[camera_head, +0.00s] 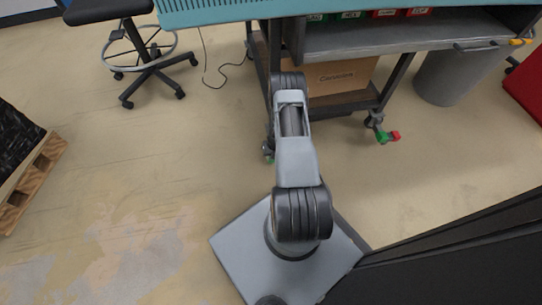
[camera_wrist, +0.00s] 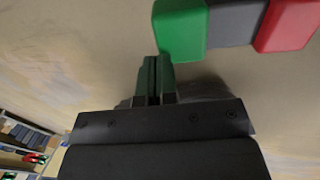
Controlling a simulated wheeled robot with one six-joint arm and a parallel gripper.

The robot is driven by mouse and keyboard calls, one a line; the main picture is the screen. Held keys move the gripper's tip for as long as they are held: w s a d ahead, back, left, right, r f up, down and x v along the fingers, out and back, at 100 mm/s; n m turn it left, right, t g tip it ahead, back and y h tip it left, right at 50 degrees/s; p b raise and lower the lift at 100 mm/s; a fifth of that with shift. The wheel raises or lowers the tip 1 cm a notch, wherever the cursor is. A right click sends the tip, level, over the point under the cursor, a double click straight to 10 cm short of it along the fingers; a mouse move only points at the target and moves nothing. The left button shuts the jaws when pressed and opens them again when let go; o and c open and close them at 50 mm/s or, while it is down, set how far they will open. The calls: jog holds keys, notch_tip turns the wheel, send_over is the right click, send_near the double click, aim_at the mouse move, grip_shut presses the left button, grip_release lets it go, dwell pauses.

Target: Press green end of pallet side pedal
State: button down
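A pedal with a green end (camera_wrist: 180,28), a grey middle (camera_wrist: 236,22) and a red end (camera_wrist: 286,24) fills the top of the wrist view. My gripper (camera_wrist: 154,62) points at the lower left corner of the green end. Its two fingers lie side by side, shut with nothing between them. I cannot tell whether the tips touch the green end. A small green part (camera_head: 268,150) shows left of my arm, by the left table leg.
The workbench (camera_head: 405,42) stands ahead, with a cardboard box (camera_head: 340,77) on its lower shelf. A wooden pallet (camera_head: 38,170) with a black load is at left. A stool (camera_head: 150,58) and a grey bin (camera_head: 450,75) flank the bench.

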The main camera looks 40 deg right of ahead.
jog(key=shift+w+a+f, duration=0.1)
jog(key=shift+a+f, duration=0.15)
jog(key=shift+w+a+f+b, duration=0.25)
jog(key=shift+a+f+b, duration=0.25)
jog(key=shift+f+b, duration=0.15)
jog(key=shift+w+a+f+b, duration=0.2)
jog(key=shift+a+f+b, duration=0.3)
jog(key=shift+f, duration=0.2)
jog(key=shift+a, duration=0.1)
notch_tip(320, 180, up, 14)
jog(key=w+a+p, duration=0.1)
jog(key=a+p, duration=0.2)
jog(key=p, duration=0.5)
jog(key=shift+w, duration=0.25)
jog(key=shift+f, duration=0.1)
